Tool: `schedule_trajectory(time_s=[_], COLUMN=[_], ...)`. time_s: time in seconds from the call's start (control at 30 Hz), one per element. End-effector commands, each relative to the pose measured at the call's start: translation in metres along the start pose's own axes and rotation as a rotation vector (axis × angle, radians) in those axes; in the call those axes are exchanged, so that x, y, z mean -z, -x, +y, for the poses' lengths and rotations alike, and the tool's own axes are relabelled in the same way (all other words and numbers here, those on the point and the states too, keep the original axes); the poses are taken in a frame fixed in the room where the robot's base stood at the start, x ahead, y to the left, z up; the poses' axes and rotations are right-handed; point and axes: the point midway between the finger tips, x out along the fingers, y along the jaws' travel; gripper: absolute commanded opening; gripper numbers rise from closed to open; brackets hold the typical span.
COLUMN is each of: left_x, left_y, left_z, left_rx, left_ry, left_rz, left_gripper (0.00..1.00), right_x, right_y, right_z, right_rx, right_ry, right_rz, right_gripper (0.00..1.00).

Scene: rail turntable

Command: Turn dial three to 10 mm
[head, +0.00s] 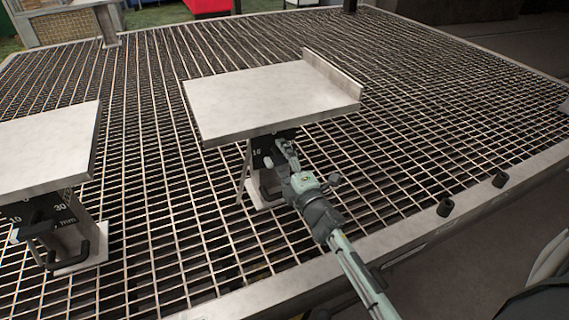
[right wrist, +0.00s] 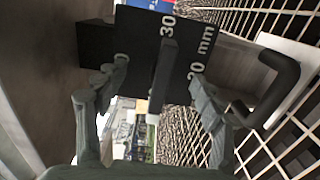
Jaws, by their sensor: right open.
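A black dial plate (head: 262,146) with white marks sits under the front edge of the middle metal shelf. Its number cannot be read in view. In the right wrist view the dial plate (right wrist: 137,24) shows "30" and "20 mm", and a raised black bar handle (right wrist: 164,75) stands out from it. The bar's upper end lies near the "30". My right gripper (head: 284,148) is at this dial. In the right wrist view its open fingers (right wrist: 158,73) lie on either side of the bar, with apparent gaps; contact cannot be told. My left gripper is not in view.
A second dial (head: 40,222) sits under the left shelf (head: 45,150). The middle shelf (head: 265,95) overhangs the dial. A black loop handle (right wrist: 277,88) is beside the dial plate. A metal grid floor (head: 420,130) surrounds the posts, with open space to the right.

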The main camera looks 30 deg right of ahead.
Motion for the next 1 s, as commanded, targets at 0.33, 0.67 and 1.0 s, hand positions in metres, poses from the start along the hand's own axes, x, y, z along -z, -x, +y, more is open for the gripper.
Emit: schedule_trajectory(time_s=[0.33, 0.67, 1.0], left_x=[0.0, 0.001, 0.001], left_y=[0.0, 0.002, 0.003], left_z=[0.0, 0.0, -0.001], left_rx=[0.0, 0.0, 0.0], left_ry=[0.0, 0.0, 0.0], left_rz=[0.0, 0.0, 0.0], left_gripper=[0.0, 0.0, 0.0], right_x=[0.0, 0.001, 0.0], right_y=[0.0, 0.018, 0.045], right_z=[0.0, 0.0, -0.001], right_rx=[0.0, 0.001, 0.002], right_ry=[-0.002, -0.003, -0.003], right_rz=[0.0, 0.001, -0.001], right_gripper=[0.86, 0.86, 0.86])
